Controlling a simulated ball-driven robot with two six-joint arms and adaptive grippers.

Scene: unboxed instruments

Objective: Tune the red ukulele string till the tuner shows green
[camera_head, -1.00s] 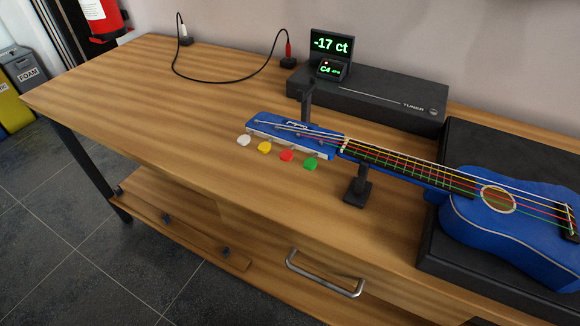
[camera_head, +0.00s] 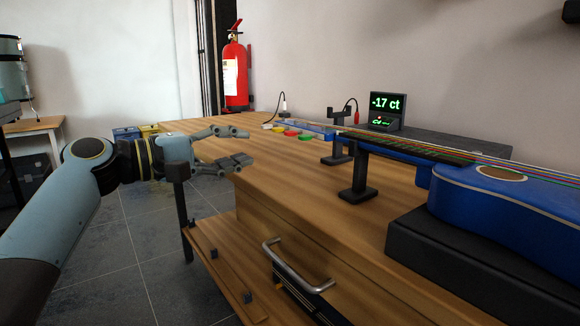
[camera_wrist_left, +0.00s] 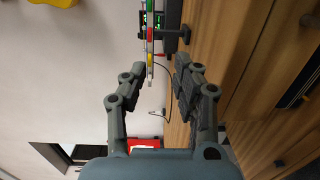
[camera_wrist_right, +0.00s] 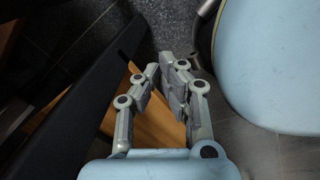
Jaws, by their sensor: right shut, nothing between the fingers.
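The blue ukulele (camera_head: 500,200) lies at the right in the head view, body on a black block (camera_head: 450,245) and neck on stands. Its headstock (camera_head: 310,127) points left, with white, yellow, red and green pegs; the red peg (camera_head: 291,134) is third from the end. The tuner display (camera_head: 386,103) reads -17 ct in green. My left gripper (camera_head: 244,147) is open and empty near the table's front edge, apart from the pegs. In the left wrist view the pegs show beyond its fingers (camera_wrist_left: 160,78). My right gripper (camera_wrist_right: 160,68) is shut and empty, outside the head view.
The wooden table (camera_head: 320,185) has a drawer handle (camera_head: 290,268) on its front. A black cable (camera_head: 280,103) runs behind the headstock. The tabletop left of the stands is mostly clear.

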